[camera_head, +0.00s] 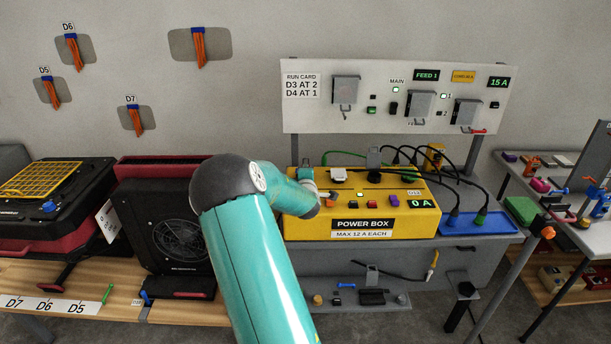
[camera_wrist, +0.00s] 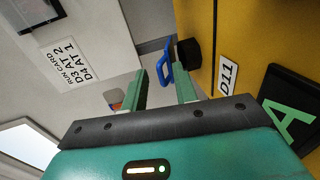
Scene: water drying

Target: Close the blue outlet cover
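In the head view, my teal arm reaches to the left end of the power box (camera_head: 345,211) and largely hides my gripper.
Above the box stands a white panel (camera_head: 310,118) with switches and a run card. A blue tray (camera_head: 495,229) with plugged black cables lies to the right. A black fan unit (camera_head: 178,238) stands left of my arm. A D11 label (camera_wrist: 228,76) is close to my right finger.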

